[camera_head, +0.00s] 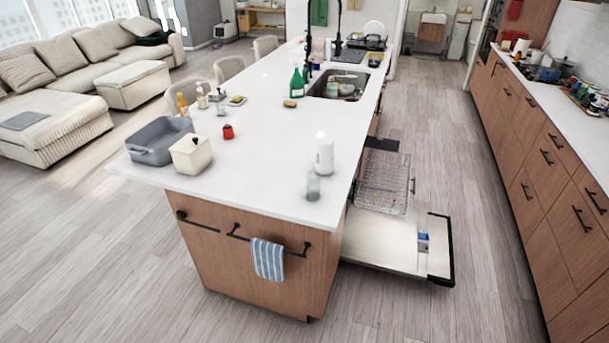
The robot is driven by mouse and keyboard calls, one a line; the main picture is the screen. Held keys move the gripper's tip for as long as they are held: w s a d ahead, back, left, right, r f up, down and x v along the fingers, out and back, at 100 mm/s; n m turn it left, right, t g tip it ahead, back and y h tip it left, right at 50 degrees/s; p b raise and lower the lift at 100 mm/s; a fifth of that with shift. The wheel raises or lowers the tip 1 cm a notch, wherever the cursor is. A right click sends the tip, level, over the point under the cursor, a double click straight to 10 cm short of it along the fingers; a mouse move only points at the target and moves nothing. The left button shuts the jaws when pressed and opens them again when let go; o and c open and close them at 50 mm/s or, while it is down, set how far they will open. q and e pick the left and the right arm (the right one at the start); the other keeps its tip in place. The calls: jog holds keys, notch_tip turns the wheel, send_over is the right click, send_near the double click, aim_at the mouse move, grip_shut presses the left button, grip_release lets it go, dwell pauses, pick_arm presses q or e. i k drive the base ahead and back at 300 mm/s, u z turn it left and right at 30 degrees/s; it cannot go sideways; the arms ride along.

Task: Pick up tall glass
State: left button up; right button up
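A tall clear glass (313,187) stands upright near the front right corner of the white island top (262,170). A white cylinder (324,157), perhaps a paper roll, stands just behind it. Neither of my grippers shows in the head view, so their state is hidden.
A grey tub (160,140) and a cream box (190,155) sit at the island's left end. The dishwasher door (385,245) is open low on the right, with a rack (383,182) pulled out. A striped towel (268,259) hangs in front. The floor at left is clear.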

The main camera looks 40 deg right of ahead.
aim_at(313, 185)
jog(key=z, duration=0.3)
jog(key=i, duration=0.75)
jog(key=z, duration=1.4)
jog(key=i, duration=0.7)
jog(key=z, duration=0.65)
